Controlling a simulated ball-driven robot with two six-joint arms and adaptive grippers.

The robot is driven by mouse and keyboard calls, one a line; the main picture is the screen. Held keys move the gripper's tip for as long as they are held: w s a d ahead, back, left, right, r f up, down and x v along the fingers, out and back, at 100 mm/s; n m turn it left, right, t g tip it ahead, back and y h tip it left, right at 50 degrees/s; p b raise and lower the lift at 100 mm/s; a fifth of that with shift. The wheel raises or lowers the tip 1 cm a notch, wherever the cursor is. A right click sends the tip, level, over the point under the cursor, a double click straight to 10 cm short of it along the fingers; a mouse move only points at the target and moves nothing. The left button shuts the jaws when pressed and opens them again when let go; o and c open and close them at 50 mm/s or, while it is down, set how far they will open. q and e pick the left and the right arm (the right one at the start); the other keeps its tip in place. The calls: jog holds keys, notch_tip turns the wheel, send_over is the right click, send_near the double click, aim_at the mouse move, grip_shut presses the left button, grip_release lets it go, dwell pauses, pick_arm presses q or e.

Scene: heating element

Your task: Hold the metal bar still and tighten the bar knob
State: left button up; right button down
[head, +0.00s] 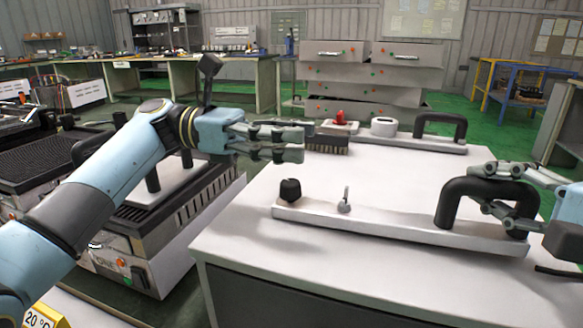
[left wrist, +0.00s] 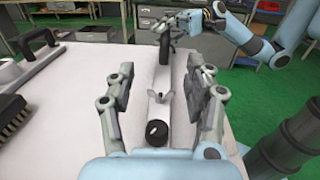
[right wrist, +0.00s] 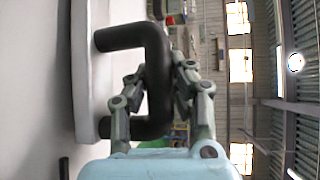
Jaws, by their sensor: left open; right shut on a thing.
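The pale metal bar (head: 395,228) lies along the front of the white table. A black knob (head: 290,190) stands at its left end; it also shows in the left wrist view (left wrist: 157,131). A small metal wing-shaped piece (head: 344,202) stands on the bar beside the knob. A thick black handle (head: 462,188) rises from the bar's right end. My right gripper (right wrist: 158,76) is shut on this handle. My left gripper (head: 302,143) is open and empty, above and behind the knob in the head view, touching nothing.
A second bar (head: 400,140) with a black handle and a white round part lies at the table's back. A brush (head: 327,144) with dark bristles is near it. A grill appliance (head: 160,250) stands left of the table. The tabletop between the bars is clear.

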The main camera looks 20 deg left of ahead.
pick_arm(q)
jog(key=shift+r, duration=1.1)
jog(key=n+t, duration=0.1)
jog(key=t, duration=0.1)
send_near(291, 181)
jog(key=a, duration=0.2)
jog(key=d, duration=0.4)
jog(key=w+d, duration=0.1)
jog(key=d, duration=0.6)
jog(key=shift+w+d, duration=0.25)
jog(key=shift+d, duration=0.15)
jog(key=shift+c, duration=0.4)
grip_shut()
